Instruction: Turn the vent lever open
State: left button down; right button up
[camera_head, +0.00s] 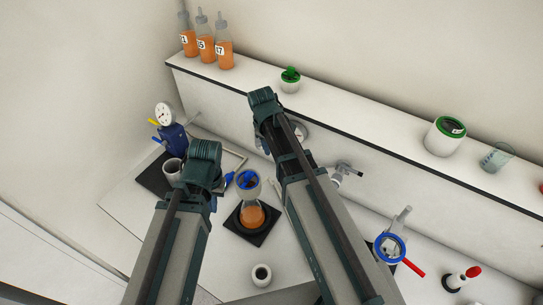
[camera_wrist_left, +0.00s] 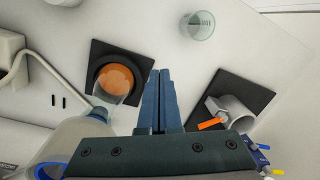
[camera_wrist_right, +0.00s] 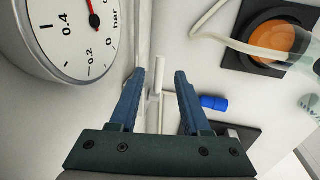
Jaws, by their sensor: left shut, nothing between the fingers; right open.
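A bright blue handle (camera_wrist_right: 214,102) lies near a white tube in the right wrist view. I cannot tell if it is the vent lever. A blue part (camera_head: 229,179) also shows beside my left gripper in the head view. A small white T-shaped fitting (camera_wrist_right: 157,88) shows between the fingers of my right gripper (camera_wrist_right: 160,73), which is open; contact is unclear. My left gripper (camera_wrist_left: 160,72) is shut and empty, left of the flask (camera_head: 251,215) of orange liquid.
A round wall gauge (camera_wrist_right: 70,35) is close to my right gripper. A blue pump with a gauge (camera_head: 172,135) stands at left. A blue-ringed fixture with a red handle (camera_head: 412,267) stands at right. Bottles (camera_head: 205,45) and jars (camera_head: 445,135) stand on the shelf.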

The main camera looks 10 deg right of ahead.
jog(key=f, duration=0.1)
jog(key=f+b, duration=0.2)
jog(key=shift+w+d+f, duration=0.1)
jog(key=shift+w+d, duration=0.15)
pick_arm(q)
notch_tip(320, 180, down, 3)
jog(key=shift+f, duration=0.1)
pick_arm(e)
jog(key=shift+c, duration=0.2)
grip_shut()
dwell(0.8)
